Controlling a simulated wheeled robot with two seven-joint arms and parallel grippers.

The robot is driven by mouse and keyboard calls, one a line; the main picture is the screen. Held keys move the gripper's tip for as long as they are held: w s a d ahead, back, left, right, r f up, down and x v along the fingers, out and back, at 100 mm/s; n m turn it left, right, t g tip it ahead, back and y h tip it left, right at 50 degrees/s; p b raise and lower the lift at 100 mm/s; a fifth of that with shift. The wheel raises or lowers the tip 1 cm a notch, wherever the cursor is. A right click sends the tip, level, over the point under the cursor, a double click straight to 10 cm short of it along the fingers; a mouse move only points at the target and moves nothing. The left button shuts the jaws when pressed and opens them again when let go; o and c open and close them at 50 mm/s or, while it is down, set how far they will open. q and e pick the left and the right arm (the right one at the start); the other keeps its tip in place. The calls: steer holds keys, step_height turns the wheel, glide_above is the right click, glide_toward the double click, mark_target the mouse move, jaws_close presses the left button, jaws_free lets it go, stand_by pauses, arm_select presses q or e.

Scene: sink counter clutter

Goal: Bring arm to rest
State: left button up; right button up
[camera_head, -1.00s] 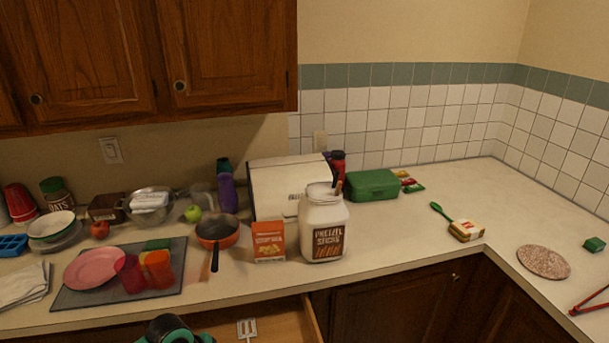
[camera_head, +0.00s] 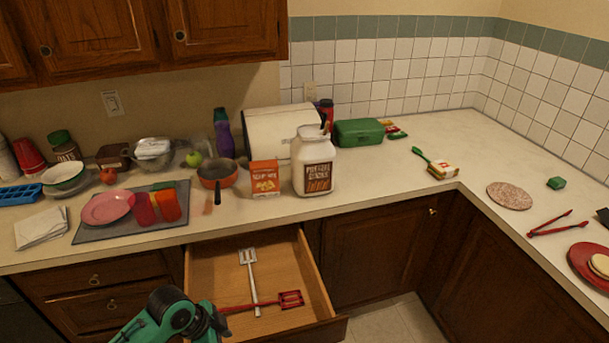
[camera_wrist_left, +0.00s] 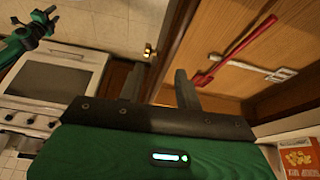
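My left arm (camera_head: 165,318), green and black, comes in at the bottom left of the head view, in front of the open drawer. Its gripper fingers (camera_wrist_left: 158,88) show in the left wrist view, apart with nothing between them. In the head view the fingers are hard to make out beside the drawer. Another green arm of mine (camera_wrist_left: 28,38) shows at the top left of the wrist view; the state of its gripper is too small to tell. My right gripper is not in the head view.
The open drawer (camera_head: 210,262) holds a white spatula (camera_head: 250,270) and a red spatula (camera_head: 290,299). On the counter edge above stand a soup mix box (camera_head: 265,179) and a pretzel jar (camera_head: 312,165). The floor (camera_head: 385,318) right of the drawer is clear.

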arm_select(q)
steer(key=s+d+n+t, duration=0.1)
steer(key=s+d+n, duration=0.1)
steer(key=s+n, duration=0.45)
steer(key=s+a+r+n+t+y, duration=0.15)
steer(key=s+a+n+y, duration=0.4)
steer(key=s, duration=0.75)
step_height(320, 180, down, 30)
steer(key=a+g+h, duration=0.1)
steer(key=g, duration=0.1)
steer(key=s+a+f, duration=0.1)
steer(key=s+f, duration=0.8)
steer(key=f, duration=0.1)
steer(key=s+a+f+g, duration=0.1)
steer(key=s+a+f, duration=0.1)
steer(key=s+f, duration=0.8)
steer(key=shift+a+f, duration=0.25)
